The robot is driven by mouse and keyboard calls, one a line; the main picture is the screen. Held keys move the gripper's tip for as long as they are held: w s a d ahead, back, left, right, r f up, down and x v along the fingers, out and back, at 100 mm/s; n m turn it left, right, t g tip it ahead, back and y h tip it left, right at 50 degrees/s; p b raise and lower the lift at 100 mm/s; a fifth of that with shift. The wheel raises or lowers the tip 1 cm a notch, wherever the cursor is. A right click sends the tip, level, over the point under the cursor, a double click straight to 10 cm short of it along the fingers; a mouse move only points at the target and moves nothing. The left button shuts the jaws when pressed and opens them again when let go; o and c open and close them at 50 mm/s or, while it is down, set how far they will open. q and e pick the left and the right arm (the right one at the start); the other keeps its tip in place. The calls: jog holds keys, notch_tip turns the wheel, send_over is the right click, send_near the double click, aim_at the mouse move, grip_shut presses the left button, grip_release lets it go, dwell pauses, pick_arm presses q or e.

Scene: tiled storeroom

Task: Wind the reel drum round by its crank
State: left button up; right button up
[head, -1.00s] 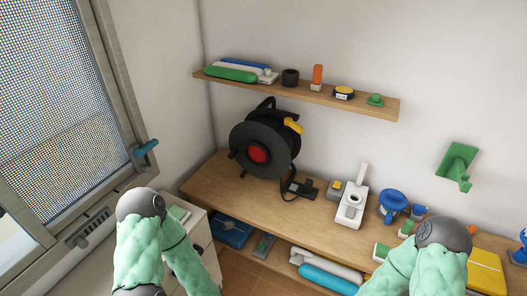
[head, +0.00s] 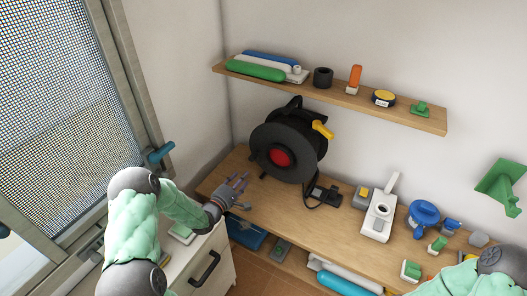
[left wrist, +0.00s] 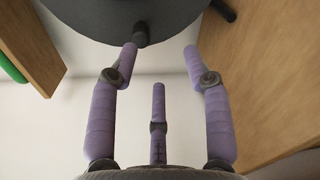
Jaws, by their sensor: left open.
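The black cable reel (head: 290,138) with a red centre stands upright on the wooden bench. A yellow piece (head: 323,129), which looks like the crank handle, sticks out at its upper right. My left gripper (head: 238,185) is open and empty over the bench's left end, to the left of the reel and apart from it.
The bench (head: 335,215) also carries a plug on a cord (head: 322,195), a white device (head: 379,215) and a blue item (head: 422,214) right of the reel. A wall shelf (head: 330,92) holding several items hangs above. A drawer cabinet (head: 215,265) and window frame stand left.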

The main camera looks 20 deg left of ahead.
aim_at(251, 160)
pick_arm(q)
jog(key=shift+n+t, duration=0.4)
jog(key=w, duration=0.4)
jog(key=w+r+b, duration=0.1)
jog(key=w, duration=0.2)
jog(key=w+r+b, duration=0.1)
jog(key=w, duration=0.3)
jog(key=shift+w+d+r, duration=0.1)
jog(key=shift+w+r, duration=0.05)
jog(key=shift+w, duration=0.2)
grip_shut()
